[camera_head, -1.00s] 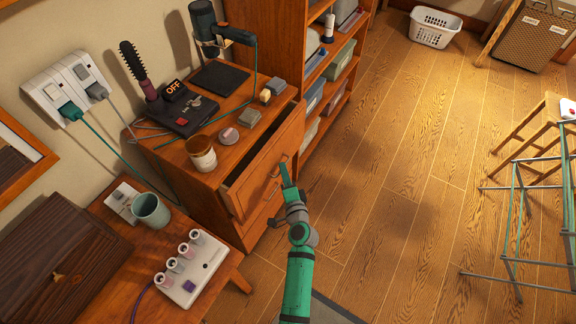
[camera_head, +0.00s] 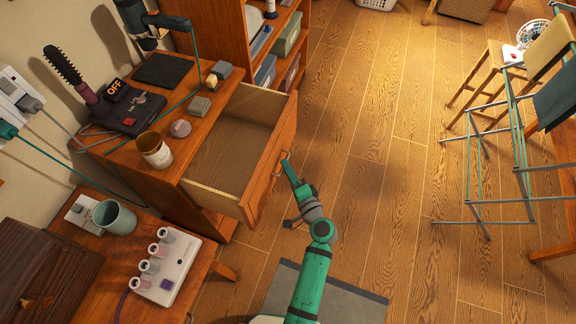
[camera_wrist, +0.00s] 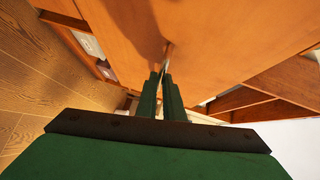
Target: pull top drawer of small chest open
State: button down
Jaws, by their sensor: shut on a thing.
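The small chest (camera_head: 172,196) is a wooden unit at the left-centre of the head view. Its top drawer (camera_head: 228,158) is pulled well out, and its pale inside looks empty. My gripper (camera_head: 286,168) is at the drawer front, shut on the drawer's handle (camera_head: 279,170). In the wrist view the two green fingers (camera_wrist: 162,90) close on the thin handle (camera_wrist: 167,58) against the orange-brown drawer front (camera_wrist: 210,30). The fingertips partly hide the handle.
A mug (camera_head: 154,149), a hair-tool station (camera_head: 128,108) and small blocks stand on the chest top. A low table (camera_head: 205,272) with a green cup (camera_head: 115,217) is at lower left. A shelf unit (camera_head: 236,40) stands behind. A drying rack (camera_head: 490,150) is right; floor between is clear.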

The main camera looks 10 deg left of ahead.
jog(key=shift+w+d, duration=0.1)
jog(key=shift+d, duration=0.35)
jog(key=c, duration=2)
grip_release()
jog(key=shift+c, duration=0.2)
jog(key=shift+o, duration=0.7)
jog(key=shift+a, duration=0.25)
jog(key=v, duration=1.1)
